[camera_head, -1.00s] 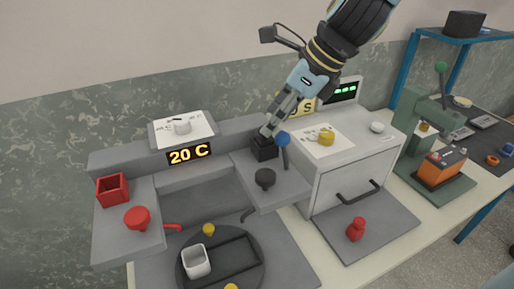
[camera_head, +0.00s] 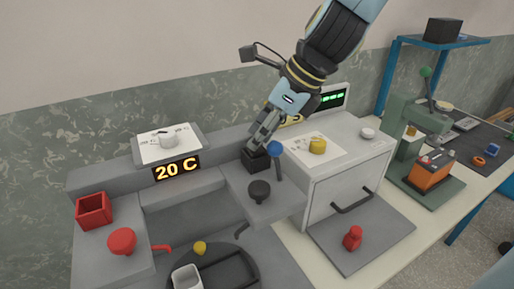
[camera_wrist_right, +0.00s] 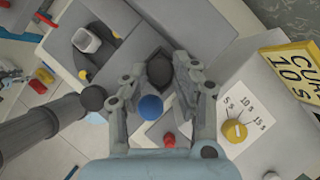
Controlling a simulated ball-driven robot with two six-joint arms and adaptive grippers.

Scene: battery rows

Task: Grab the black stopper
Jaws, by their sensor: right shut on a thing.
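A square black block (camera_head: 257,160) is at the tips of my right gripper (camera_head: 261,141), by the back of the grey right-hand ledge. In the wrist view the fingers stand on both sides of this dark block (camera_wrist_right: 160,70), and the right gripper is shut on it. A rounded black knob (camera_head: 259,191) sits apart on the same ledge, just in front of the block. I cannot tell from shape alone which black piece is the stopper. My left gripper is not in the head view.
A lever's blue ball (camera_head: 275,148) stands close to the right of my fingers. The white oven (camera_head: 338,185) with a yellow dial (camera_head: 317,146) is at the right. A red open box (camera_head: 94,211) and red knob (camera_head: 122,241) are at the left.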

